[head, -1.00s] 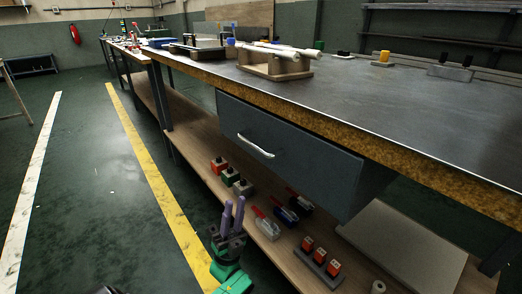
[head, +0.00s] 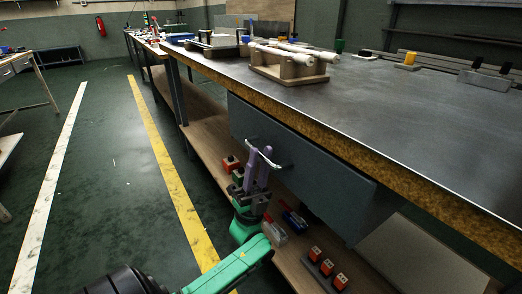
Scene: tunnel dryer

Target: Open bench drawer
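The bench drawer (head: 330,174) is a dark blue-grey box under the front edge of the workbench top (head: 400,105), and its front looks shut. Its pale bar handle (head: 277,165) is partly hidden by my gripper. My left gripper (head: 259,150) has purple fingers and comes up from below on a green arm. Its fingertips are at the handle, with a gap between them. I cannot tell whether they touch the bar or stand just in front of it. My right gripper is not in view.
A lower shelf (head: 205,130) holds red, green and blue items and a rack of orange blocks (head: 324,267). A wooden stand with pale rods (head: 290,68) is on the bench. The floor left of the yellow line (head: 165,160) is open; another table (head: 20,65) stands far left.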

